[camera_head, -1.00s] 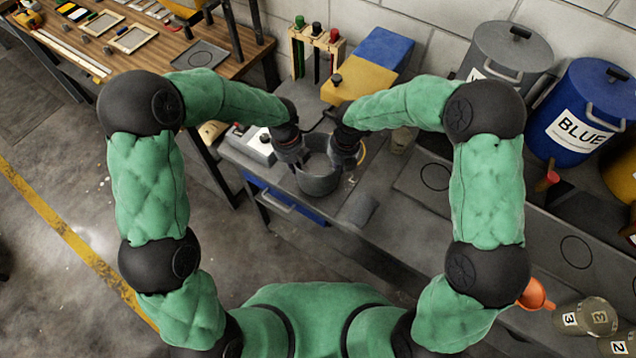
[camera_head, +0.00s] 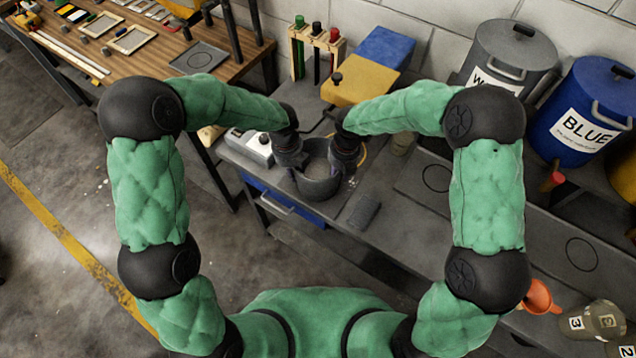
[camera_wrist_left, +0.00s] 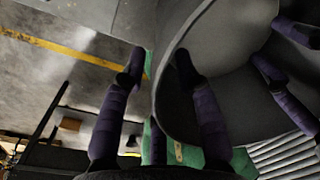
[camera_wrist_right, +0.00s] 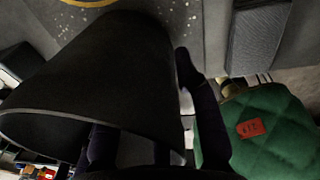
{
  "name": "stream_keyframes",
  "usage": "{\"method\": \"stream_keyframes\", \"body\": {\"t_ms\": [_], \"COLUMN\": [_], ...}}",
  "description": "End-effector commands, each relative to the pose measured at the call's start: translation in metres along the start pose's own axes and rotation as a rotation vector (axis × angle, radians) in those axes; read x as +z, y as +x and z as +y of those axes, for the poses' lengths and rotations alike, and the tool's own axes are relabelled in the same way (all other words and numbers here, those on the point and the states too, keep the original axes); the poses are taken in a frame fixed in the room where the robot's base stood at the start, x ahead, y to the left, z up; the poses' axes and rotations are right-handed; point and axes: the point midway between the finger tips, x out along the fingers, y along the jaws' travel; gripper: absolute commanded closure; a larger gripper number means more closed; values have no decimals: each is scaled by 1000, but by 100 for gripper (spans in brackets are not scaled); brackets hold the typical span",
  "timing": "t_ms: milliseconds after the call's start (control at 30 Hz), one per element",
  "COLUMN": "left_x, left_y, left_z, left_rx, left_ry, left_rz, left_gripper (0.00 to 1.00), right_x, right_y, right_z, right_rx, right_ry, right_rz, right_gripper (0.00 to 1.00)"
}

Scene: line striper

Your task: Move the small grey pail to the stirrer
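The small grey pail (camera_head: 318,188) stands on the grey bench, with its mouth up. My left gripper (camera_head: 296,162) is at its left rim. In the left wrist view the fingers are open, one inside the pail (camera_wrist_left: 170,105) and one outside, with a gap beside the wall. My right gripper (camera_head: 345,160) is at the opposite rim, its fingers spread across the wall; the right wrist view shows the outer finger, while the pail (camera_wrist_right: 100,75) partly hides the inner one. A white box with controls (camera_head: 252,147) stands left of the pail; I cannot tell if it is the stirrer.
Yellow (camera_head: 358,87) and blue (camera_head: 386,46) boxes and a rack stand behind. Grey (camera_head: 510,60) and blue (camera_head: 590,115) bins stand at back right. The bench between has clear room.

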Motion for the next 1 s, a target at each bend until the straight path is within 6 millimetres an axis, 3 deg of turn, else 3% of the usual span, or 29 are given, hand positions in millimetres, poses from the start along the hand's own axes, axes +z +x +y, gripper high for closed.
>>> {"method": "stream_keyframes", "body": {"t_ms": [167,700,1000], "left_x": [1,1,0], "left_y": [-14,-107,-120], "left_z": [-1,0,0], "left_rx": [-2,-1,0], "left_ry": [0,0,1], "left_rz": [-4,-3,1], "left_gripper": [68,68,68], "right_x": [0,0,1], "right_y": [0,0,-12], "right_z": [0,0,0], "right_rx": [0,0,2], "right_ry": [0,0,1], "right_rz": [0,0,-3], "right_gripper": [68,68,68]}}
